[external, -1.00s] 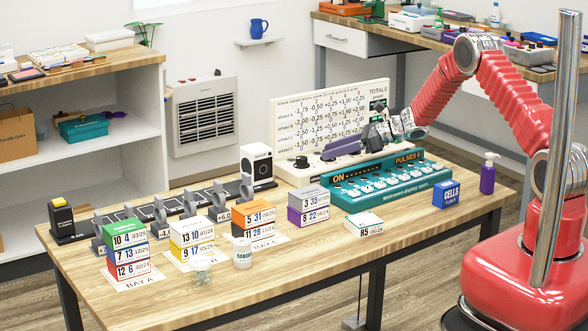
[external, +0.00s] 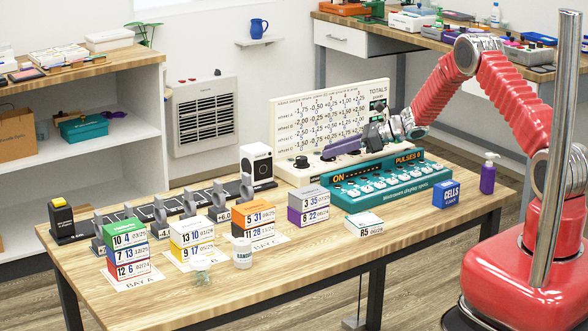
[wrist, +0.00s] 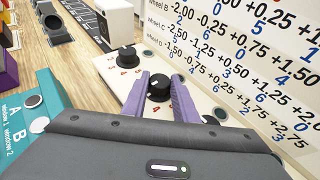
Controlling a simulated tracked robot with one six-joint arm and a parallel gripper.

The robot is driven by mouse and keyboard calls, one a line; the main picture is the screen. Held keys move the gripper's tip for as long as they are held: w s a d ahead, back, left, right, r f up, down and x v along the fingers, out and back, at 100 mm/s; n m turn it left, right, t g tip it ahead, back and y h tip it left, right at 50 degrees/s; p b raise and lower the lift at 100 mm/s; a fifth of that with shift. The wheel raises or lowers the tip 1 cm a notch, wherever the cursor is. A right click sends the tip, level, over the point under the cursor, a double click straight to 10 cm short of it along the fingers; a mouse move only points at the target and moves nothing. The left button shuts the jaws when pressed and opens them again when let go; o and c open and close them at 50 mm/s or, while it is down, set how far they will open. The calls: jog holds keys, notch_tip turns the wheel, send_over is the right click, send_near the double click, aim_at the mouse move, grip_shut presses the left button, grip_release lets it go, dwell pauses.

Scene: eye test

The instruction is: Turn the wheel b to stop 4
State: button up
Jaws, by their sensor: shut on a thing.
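A white panel (external: 290,172) with a row of black knobs stands in front of an upright chart (external: 332,118) with wheel rows. In the wrist view the fingers (wrist: 161,90) are shut on a black knob (wrist: 160,86), one on each side. It is the second from the far end, which looks like wheel b; its name label is not readable. A small pale mark shows on it. Red digits lie around it, a 4 near its lower left. The end knob (wrist: 128,56) stands free beyond it.
A teal box (external: 385,187) reading ON and PULSES 0 stands close in front of the panel. Several stacked coloured boxes (external: 192,238) and a row of grey wheels (external: 160,212) fill the table's left. The front right of the table is mostly clear.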

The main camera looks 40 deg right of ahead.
jog(key=shift+w+d+n+g+y, duration=0.1)
jog(key=shift+n+g+y, duration=0.3)
jog(key=shift+n, duration=0.1)
jog(key=shift+w+d+n+g+y, duration=0.1)
jog(key=shift+n+g+y, duration=0.3)
jog(key=shift+n+g, duration=0.25)
jog(key=shift+w+d+n+g+y, duration=0.1)
jog(key=shift+n+g+y, duration=0.3)
jog(key=shift+n+g, duration=0.25)
jog(key=shift+w+n+g+y, duration=0.2)
jog(key=shift+n+g+y, duration=0.2)
jog(key=shift+n+g, duration=0.9)
jog(key=o, duration=1.1)
jog(key=shift+c, duration=0.2)
jog(key=v, duration=1.3)
jog(key=shift+d+r, duration=0.1)
jog(key=shift+d, duration=0.25)
jog(key=shift+r, duration=0.1)
